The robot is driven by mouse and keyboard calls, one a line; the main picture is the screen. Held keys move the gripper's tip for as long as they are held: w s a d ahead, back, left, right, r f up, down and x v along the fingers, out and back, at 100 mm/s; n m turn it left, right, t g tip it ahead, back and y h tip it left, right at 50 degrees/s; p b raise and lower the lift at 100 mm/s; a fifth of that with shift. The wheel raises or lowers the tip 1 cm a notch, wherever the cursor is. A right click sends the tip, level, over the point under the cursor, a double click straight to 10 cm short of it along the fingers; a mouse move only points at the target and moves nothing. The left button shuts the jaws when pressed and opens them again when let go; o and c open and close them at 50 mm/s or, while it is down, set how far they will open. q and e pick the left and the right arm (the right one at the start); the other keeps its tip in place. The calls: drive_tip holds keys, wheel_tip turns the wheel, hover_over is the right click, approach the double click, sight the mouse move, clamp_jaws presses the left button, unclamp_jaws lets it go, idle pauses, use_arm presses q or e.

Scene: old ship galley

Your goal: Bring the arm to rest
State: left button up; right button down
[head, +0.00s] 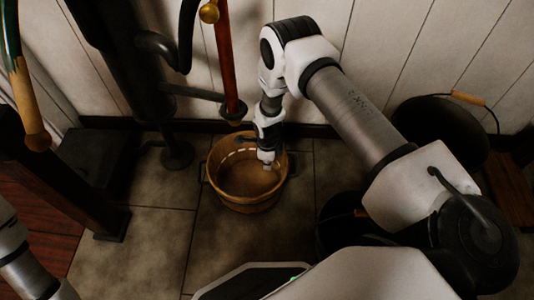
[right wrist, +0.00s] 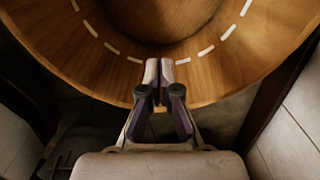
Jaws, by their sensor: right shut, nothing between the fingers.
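My right arm reaches down from the right in the head view. Its gripper (head: 267,163) is pointing down at the back right part of a round wooden bucket (head: 240,207) on the floor. In the right wrist view the two fingertips (right wrist: 158,75) are together and empty, seen against the bucket's wooden wall (right wrist: 75,50) with its ring of pale dashes. I cannot tell whether the fingers touch the bucket. My left arm shows only as a link at the lower left of the head view; its gripper is out of view.
A dark metal stand with pipes (head: 125,75) and a red-brown pole (head: 227,60) stand left and behind the bucket. A dark round pot with a wooden-gripped handle (head: 440,125) is at the right. A panelled wall (head: 390,40) closes the back. Tiled floor (head: 155,245) is clear at front left.

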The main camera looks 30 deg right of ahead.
wheel_tip(320, 180, up, 3)
drive_tip(key=shift+r+p, duration=0.2)
drive_tip(key=shift+p, duration=0.3)
drive_tip(key=shift+w, duration=0.1)
drive_tip(key=s+a+r+n+g, duration=0.1)
drive_tip(key=s+a+r+n, duration=0.1)
drive_tip(key=s+n, duration=1)
drive_tip(key=s+a+r+n, duration=0.25)
drive_tip(key=s+n, duration=0.45)
drive_tip(key=s, duration=0.9)
wheel_tip(320, 180, up, 36)
drive_tip(key=w+n+t+p, duration=0.1)
drive_tip(key=n+p, duration=0.5)
drive_tip(key=p, duration=2.9)
drive_tip(key=shift+w+d+n, duration=0.2)
drive_tip(key=shift+d+n, duration=0.2)
drive_tip(key=shift+d, duration=0.05)
